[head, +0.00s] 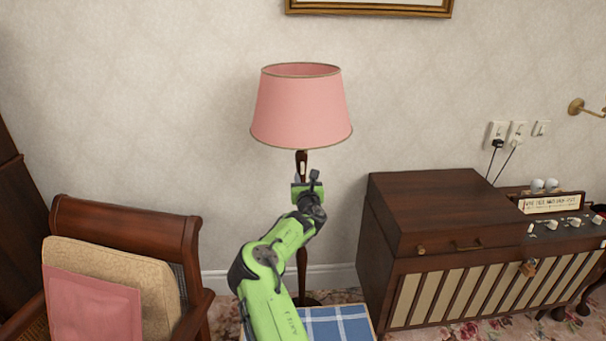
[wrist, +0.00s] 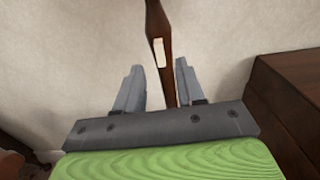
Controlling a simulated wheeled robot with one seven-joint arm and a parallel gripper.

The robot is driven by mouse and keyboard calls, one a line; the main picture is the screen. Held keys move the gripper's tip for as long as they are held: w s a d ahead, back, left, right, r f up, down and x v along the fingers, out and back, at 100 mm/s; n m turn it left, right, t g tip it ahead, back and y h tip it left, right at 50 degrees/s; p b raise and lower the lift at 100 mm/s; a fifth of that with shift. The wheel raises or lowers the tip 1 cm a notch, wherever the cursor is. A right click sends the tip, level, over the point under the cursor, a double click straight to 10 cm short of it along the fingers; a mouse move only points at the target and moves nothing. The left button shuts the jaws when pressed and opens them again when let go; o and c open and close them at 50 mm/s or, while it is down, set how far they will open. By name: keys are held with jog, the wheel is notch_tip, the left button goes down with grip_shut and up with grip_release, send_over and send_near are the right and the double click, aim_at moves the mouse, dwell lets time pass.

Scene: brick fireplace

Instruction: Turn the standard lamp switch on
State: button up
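The standard lamp has a pink shade (head: 301,108) on a dark wooden pole (head: 302,262). A small cream switch plate (head: 303,168) sits on the pole just below the shade. In the wrist view the plate (wrist: 158,52) shows as a pale upright strip on the pole (wrist: 155,18). My gripper (head: 306,179) is at the pole, slightly below the plate. In the wrist view my gripper (wrist: 159,66) is open, with one finger to each side of the pole. I cannot tell how far the pole reaches between the fingers. My gripper hides part of the pole.
A wooden armchair (head: 125,220) with cushions stands at the left. A dark wooden cabinet (head: 430,205) stands at the right, with switches and a sign beside it. A blue checked surface (head: 338,322) lies low by my arm. The patterned wall (head: 190,80) is behind the lamp.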

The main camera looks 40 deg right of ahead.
aim_at(303, 169)
jog(key=shift+x, duration=2.6)
grip_shut()
